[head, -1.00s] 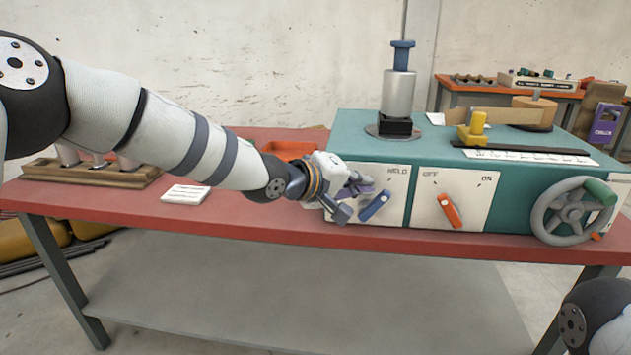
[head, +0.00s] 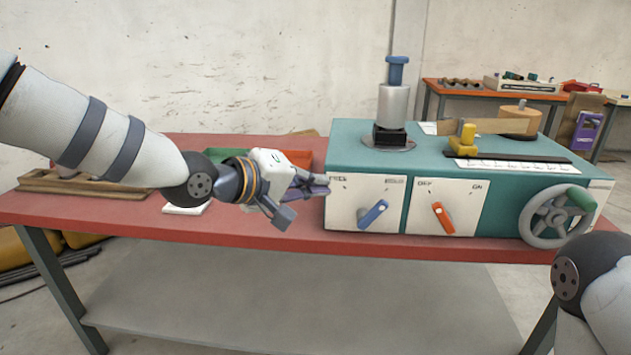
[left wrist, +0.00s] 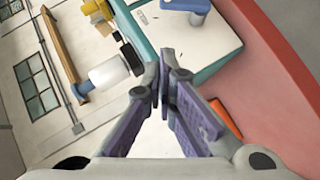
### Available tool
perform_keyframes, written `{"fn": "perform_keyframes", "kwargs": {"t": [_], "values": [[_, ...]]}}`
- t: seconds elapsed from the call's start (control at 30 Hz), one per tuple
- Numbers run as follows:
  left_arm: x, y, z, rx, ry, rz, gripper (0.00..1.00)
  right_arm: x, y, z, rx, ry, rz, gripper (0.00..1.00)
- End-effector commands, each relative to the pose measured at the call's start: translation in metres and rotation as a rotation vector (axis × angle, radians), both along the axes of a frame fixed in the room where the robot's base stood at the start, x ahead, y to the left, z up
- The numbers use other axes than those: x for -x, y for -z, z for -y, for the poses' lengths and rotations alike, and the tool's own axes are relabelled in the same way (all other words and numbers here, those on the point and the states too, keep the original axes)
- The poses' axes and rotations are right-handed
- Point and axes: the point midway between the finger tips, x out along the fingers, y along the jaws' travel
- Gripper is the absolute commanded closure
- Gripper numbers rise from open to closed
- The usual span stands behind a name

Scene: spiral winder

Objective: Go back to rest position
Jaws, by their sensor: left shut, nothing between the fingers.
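My left gripper (head: 322,187) is shut and empty, just left of the winder's front panel in the head view. Its purple-padded fingers also show in the left wrist view (left wrist: 163,85), tips together. The teal winder (head: 365,150) stands on the red table (head: 290,226). Its front carries a blue lever (head: 373,214) and an orange lever (head: 440,214), both tilted and clear of the gripper. The blue lever also shows at the top of the left wrist view (left wrist: 188,5). My right gripper is out of view; only part of that arm shows at the lower right.
A grey handwheel (head: 556,216) sticks out at the winder's right front. A metal spindle with a blue top (head: 397,75) rises from the winder. A wooden rack (head: 70,182) and a white card (head: 186,209) lie at the table's left. The space before the table is open.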

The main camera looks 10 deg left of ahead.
Motion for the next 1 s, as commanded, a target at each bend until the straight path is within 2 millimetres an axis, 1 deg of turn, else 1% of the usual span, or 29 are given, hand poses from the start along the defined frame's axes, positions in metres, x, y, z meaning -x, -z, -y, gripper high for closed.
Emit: {"fn": "perform_keyframes", "kwargs": {"t": [0.07, 0.13, 0.17, 0.2, 0.27, 0.3, 0.37, 0.4, 0.47, 0.5, 0.57, 0.6, 0.67, 0.7, 0.8, 0.9, 1.0], "values": [[0.003, 0.009, 0.000, -0.008, 0.003, -0.013, 1.00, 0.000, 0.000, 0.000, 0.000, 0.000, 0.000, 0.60], [0.014, 0.040, 0.001, -0.040, 0.012, -0.056, 1.00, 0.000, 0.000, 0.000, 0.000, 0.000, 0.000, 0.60], [0.022, 0.060, 0.000, -0.063, 0.018, -0.084, 1.00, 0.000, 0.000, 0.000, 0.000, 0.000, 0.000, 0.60], [0.037, 0.092, -0.001, -0.099, 0.028, -0.128, 1.00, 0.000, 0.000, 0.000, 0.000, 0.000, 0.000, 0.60], [0.067, 0.145, -0.006, -0.165, 0.046, -0.206, 1.00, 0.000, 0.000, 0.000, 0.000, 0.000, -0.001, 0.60], [0.091, 0.178, -0.011, -0.213, 0.061, -0.258, 1.00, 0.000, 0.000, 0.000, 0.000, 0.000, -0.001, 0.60], [0.129, 0.224, -0.021, -0.286, 0.084, -0.336, 1.00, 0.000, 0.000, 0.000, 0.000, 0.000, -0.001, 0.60], [0.157, 0.251, -0.029, -0.338, 0.103, -0.388, 1.00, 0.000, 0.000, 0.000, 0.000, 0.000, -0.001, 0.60], [0.202, 0.288, -0.043, -0.419, 0.134, -0.466, 1.00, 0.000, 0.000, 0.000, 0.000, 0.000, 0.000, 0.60], [0.235, 0.309, -0.054, -0.476, 0.161, -0.521, 1.00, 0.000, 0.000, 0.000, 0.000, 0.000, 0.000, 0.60], [0.286, 0.335, -0.073, -0.564, 0.206, -0.601, 1.00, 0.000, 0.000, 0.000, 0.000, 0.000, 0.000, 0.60], [0.319, 0.347, -0.087, -0.624, 0.238, -0.652, 1.00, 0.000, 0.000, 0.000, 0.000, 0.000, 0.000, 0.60], [0.365, 0.360, -0.108, -0.710, 0.292, -0.722, 1.00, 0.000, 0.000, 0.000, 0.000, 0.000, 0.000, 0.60], [0.393, 0.364, -0.121, -0.762, 0.327, -0.763, 1.00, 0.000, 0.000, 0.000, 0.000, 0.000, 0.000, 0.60], [0.444, 0.366, -0.147, -0.865, 0.405, -0.839, 1.00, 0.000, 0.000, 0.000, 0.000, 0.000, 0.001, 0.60], [0.470, 0.363, -0.162, -0.921, 0.452, -0.878, 1.00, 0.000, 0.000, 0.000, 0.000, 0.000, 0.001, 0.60], [0.477, 0.363, -0.166, -0.938, 0.466, -0.887, 1.00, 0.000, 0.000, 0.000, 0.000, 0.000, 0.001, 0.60]]}}
